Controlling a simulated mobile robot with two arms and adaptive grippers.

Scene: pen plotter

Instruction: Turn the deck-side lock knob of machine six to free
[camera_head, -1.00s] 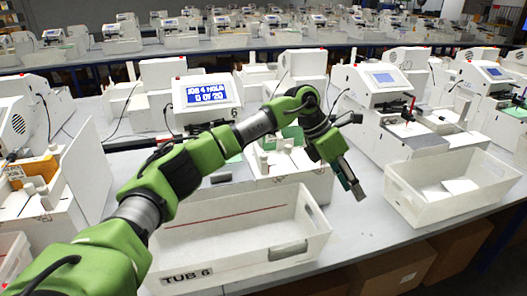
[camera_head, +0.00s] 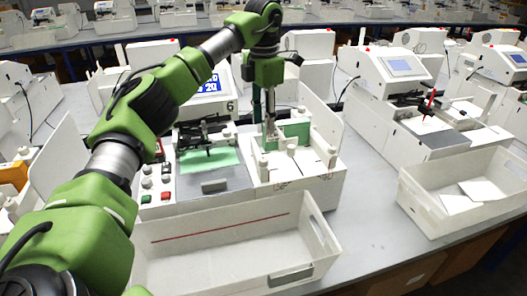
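Machine six (camera_head: 212,178) stands in the middle, marked with a 6, its screen partly hidden behind my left arm. Its deck holds a green sheet (camera_head: 208,160), and a control panel with red and green buttons (camera_head: 154,192) is at its left. The right-hand section (camera_head: 300,178) of the machine carries several small white knobs or posts and green pieces. I cannot tell which one is the deck-side lock knob. My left gripper (camera_head: 266,128) points down over this section, its fingertips near the green pieces. Contact and finger gap are unclear. My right gripper is out of view.
An empty white tub (camera_head: 240,245) stands in front of machine six. Another tub (camera_head: 465,190) with white cards is at the right, before a neighbouring machine (camera_head: 395,75). Bare grey tabletop (camera_head: 365,190) lies between them. A raised white panel (camera_head: 325,120) stands behind the right-hand section.

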